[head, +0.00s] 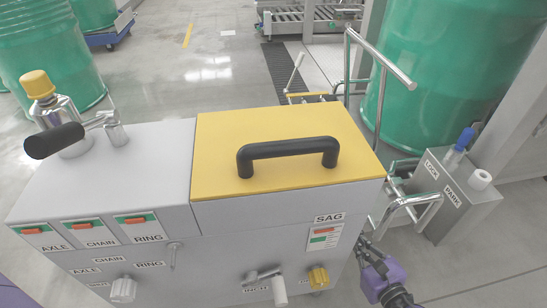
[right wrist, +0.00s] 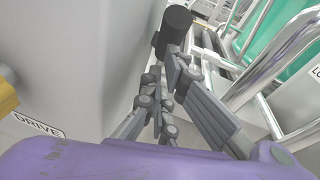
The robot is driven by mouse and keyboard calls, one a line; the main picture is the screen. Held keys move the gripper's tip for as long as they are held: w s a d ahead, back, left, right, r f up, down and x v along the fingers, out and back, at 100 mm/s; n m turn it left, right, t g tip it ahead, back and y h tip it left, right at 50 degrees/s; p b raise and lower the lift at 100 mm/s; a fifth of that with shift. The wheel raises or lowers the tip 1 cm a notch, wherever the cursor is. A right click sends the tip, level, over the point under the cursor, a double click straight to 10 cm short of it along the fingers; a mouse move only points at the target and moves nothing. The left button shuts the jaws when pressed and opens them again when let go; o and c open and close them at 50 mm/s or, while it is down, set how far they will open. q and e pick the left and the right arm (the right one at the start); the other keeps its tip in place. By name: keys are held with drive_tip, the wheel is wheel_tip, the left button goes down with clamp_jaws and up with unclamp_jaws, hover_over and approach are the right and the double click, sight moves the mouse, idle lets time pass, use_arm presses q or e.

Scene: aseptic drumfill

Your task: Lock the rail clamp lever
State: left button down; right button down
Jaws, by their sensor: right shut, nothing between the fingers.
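A dark cylindrical knob (right wrist: 178,24) stands at the tips of my right gripper (right wrist: 172,62) in the right wrist view. It may be the rail clamp lever's grip; its lower part is hidden by the fingers, and I cannot tell whether they touch. My right gripper is shut with nothing between its fingers, beside the cabinet's grey side wall. In the head view the right gripper (head: 364,246) shows low at the cabinet's right corner, and the knob cannot be made out there. A grey box (head: 462,210) marked LOCK and PARK stands to its right. My left gripper is not in view.
The grey cabinet (head: 150,195) has a yellow lid (head: 220,150) with a black handle (head: 288,150). Chrome rails (head: 412,205) run close to the right of my right gripper. A green drum (head: 445,75) stands behind. A black-gripped lever (head: 54,140) sits on the cabinet's left top.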

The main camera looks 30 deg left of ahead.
drive_tip(key=shift+g+h, duration=0.5)
drive_tip(key=r+p, duration=0.1)
drive_tip(key=p, duration=0.1)
drive_tip(key=w+a+r+p, duration=0.1)
drive_tip(key=p, duration=0.1)
drive_tip(key=w+r+p, duration=0.1)
drive_tip(key=p, duration=0.2)
drive_tip(key=shift+w+a+r, duration=0.25)
drive_tip(key=shift+a+r, duration=0.05)
drive_tip(key=shift+a, duration=0.1)
drive_tip(key=shift+f, duration=0.1)
